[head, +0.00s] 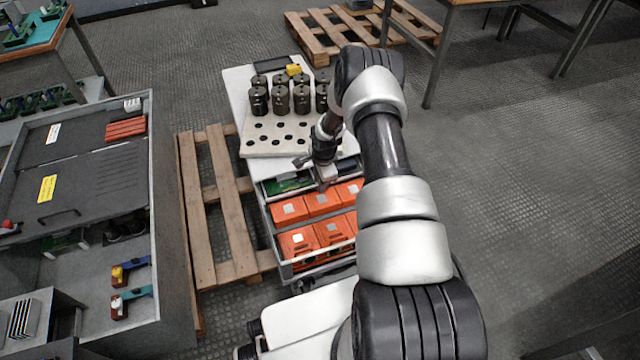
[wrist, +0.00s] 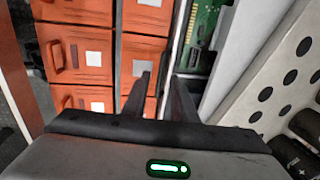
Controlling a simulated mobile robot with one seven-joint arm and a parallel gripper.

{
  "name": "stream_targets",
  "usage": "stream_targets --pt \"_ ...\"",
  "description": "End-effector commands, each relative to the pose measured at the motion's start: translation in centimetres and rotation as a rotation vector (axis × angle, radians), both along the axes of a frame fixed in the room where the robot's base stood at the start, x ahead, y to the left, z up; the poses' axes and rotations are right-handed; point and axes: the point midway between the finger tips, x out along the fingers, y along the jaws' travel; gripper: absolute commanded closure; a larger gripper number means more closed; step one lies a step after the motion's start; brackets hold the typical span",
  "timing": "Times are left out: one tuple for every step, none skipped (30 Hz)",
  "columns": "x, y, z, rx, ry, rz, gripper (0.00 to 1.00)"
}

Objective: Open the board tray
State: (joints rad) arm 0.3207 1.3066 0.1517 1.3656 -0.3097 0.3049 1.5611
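The board tray (head: 264,192) is the upper level of the white cart, just under its top. A green circuit board (head: 288,184) shows in it, also at the top of the wrist view (wrist: 206,30). A dark item lies at the tray's right end. My gripper (head: 314,173) is in front of the tray, pointing down at its front edge. In the wrist view my gripper (wrist: 162,82) is open, with its two fingers apart beside the tray's pale front lip (wrist: 181,45). Nothing is clearly held. Whether a finger touches the lip cannot be told.
Orange boxes (head: 299,243) fill the levels below the tray. Dark capacitors (head: 280,98) stand in a holed block (head: 262,148) on the cart top. A wooden pallet (head: 215,215) lies left of the cart, and a grey cabinet (head: 150,200) stands beyond it.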

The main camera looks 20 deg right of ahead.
Motion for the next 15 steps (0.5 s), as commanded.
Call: stream_targets --pt "0.03 -0.01 -0.13 0.0 0.0 0.0 0.74" --pt "0.04 -0.01 -0.15 0.0 0.0 0.0 0.74" --pt "0.04 -0.01 -0.15 0.0 0.0 0.0 0.74" --pt "0.04 -0.01 -0.14 0.0 0.0 0.0 0.74" --pt "0.03 -0.02 -0.13 0.0 0.0 0.0 0.74" --pt "0.02 -0.01 -0.13 0.0 0.0 0.0 0.74" --pt "0.02 -0.01 -0.12 0.0 0.0 0.0 0.74" --pt "0.02 -0.01 -0.12 0.0 0.0 0.0 0.74" --pt "0.01 -0.01 -0.12 0.0 0.0 0.0 0.81" --pt "0.01 -0.01 -0.12 0.0 0.0 0.0 0.86" --pt "0.01 -0.01 -0.12 0.0 0.0 0.0 0.91" --pt "0.01 -0.01 -0.11 0.0 0.0 0.0 0.98" --pt "0.01 -0.01 -0.11 0.0 0.0 0.0 1.0" --pt "0.01 -0.01 -0.11 0.0 0.0 0.0 1.0" --pt "0.01 -0.01 -0.11 0.0 0.0 0.0 1.0"
